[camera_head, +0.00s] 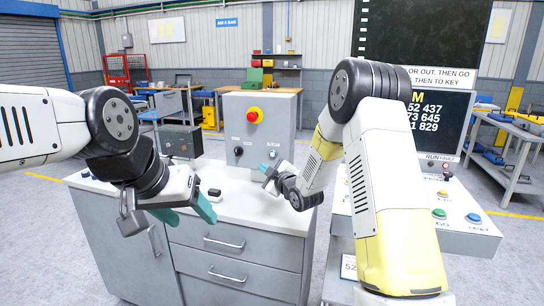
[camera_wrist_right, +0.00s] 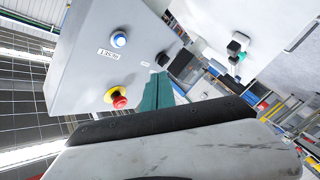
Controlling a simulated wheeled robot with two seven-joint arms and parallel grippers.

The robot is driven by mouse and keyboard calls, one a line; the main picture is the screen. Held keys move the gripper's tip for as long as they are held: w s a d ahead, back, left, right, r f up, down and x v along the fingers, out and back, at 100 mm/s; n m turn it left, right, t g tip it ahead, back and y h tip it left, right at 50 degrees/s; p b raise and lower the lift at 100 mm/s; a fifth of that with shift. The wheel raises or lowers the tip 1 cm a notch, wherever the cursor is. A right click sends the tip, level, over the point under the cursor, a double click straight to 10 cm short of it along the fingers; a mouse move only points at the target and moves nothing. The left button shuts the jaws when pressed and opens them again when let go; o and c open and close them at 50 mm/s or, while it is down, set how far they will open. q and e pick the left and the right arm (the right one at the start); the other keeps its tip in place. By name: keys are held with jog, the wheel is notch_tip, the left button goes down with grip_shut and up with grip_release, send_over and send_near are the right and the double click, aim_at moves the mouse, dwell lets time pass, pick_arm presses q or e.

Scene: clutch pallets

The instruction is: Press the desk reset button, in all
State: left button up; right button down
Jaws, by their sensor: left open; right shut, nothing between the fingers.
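A grey control box (camera_head: 260,130) stands on the white-topped desk (camera_head: 232,203). Its face carries a red mushroom button (camera_head: 254,115) on a yellow base, a black knob (camera_head: 238,151) and a small blue button (camera_head: 273,154). In the right wrist view the blue button (camera_wrist_right: 119,39) has a label beside it, and the red button (camera_wrist_right: 118,98) is nearer the gripper. My right gripper (camera_head: 267,171) is shut and empty, in front of the box's lower right; contact with the blue button cannot be made out. My left gripper (camera_head: 186,213) is open and empty by the desk's front left.
A dark box (camera_head: 180,141) stands at the desk's back left, and a small black-and-white item (camera_head: 214,193) lies on the top. To the right, a sloped console has a green button (camera_head: 439,213) and another blue button (camera_head: 473,217), below a dark number screen (camera_head: 436,118).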

jog(key=w+d, duration=0.2)
jog(key=w, duration=0.6)
jog(key=shift+w+d, duration=0.25)
jog(key=shift+d, duration=0.15)
jog(key=shift+w, duration=0.1)
dwell(1.9)
jog(key=shift+w+d, duration=0.1)
jog(key=shift+w, duration=0.15)
jog(key=shift+w+d, duration=0.15)
jog(key=shift+w, duration=0.3)
dwell(0.6)
jog(key=shift+s, duration=0.15)
jog(key=shift+s+a, duration=0.25)
jog(key=shift+s, duration=0.45)
jog(key=shift+s+a, duration=0.25)
jog(key=shift+s, duration=0.55)
jog(key=shift+s+a, duration=0.3)
jog(key=shift+s, duration=0.5)
jog(key=shift+s+a, duration=0.25)
jog(key=shift+s, duration=0.55)
